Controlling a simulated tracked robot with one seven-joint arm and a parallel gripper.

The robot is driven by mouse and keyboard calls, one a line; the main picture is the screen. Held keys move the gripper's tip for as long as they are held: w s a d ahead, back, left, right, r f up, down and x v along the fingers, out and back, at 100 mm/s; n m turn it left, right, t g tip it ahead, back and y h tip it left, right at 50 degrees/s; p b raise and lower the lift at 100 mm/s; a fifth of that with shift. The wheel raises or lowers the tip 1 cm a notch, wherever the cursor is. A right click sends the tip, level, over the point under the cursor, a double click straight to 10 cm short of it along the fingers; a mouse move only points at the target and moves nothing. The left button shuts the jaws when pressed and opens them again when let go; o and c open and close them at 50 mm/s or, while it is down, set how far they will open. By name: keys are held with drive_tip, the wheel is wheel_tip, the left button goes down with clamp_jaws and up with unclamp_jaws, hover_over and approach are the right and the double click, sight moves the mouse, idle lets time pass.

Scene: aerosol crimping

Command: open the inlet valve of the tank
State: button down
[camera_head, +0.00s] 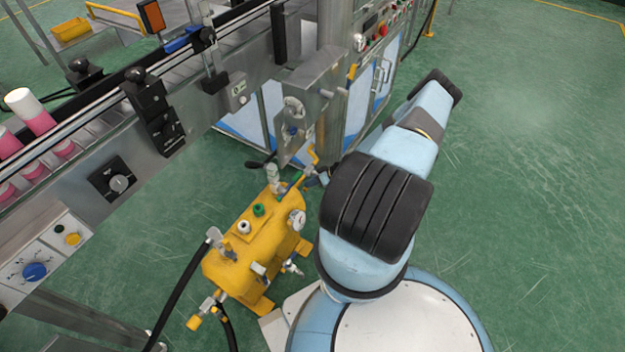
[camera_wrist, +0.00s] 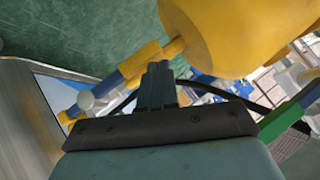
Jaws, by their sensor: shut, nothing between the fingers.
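The yellow tank (camera_head: 225,268) stands on the floor left of my base, with a gauge (camera_head: 297,219), a green cap (camera_head: 258,210) and several valves and fittings. Which one is the inlet valve is not clear. At its far end a yellow bent lever or pipe (camera_head: 313,156) rises. In the wrist view the tank (camera_wrist: 215,30) fills the top, with a yellow and blue fitting (camera_wrist: 132,65) just left of my fingers. My gripper (camera_wrist: 158,70) is shut and empty, close to this fitting; contact cannot be told. In the head view my arm mostly hides the gripper.
A conveyor with pink bottles (camera_head: 38,118) and control knobs runs along the left. A black hose (camera_head: 180,290) leaves the tank's near end. The green floor (camera_head: 530,180) on the right is clear.

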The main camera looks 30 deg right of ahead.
drive_tip(key=shift+s+a+f, duration=0.15)
drive_tip(key=shift+f, duration=0.2)
drive_tip(key=shift+s+a+f, duration=0.15)
drive_tip(key=shift+f, duration=0.05)
drive_tip(key=s+d+r, duration=0.2)
drive_tip(key=r, duration=0.3)
drive_tip(key=s+d+r, duration=0.1)
drive_tip(key=s+r, duration=0.2)
drive_tip(key=r, duration=0.3)
drive_tip(key=shift+s+d+r, duration=0.3)
drive_tip(key=shift+s+d, duration=0.05)
drive_tip(key=shift+d, duration=0.05)
idle(0.4)
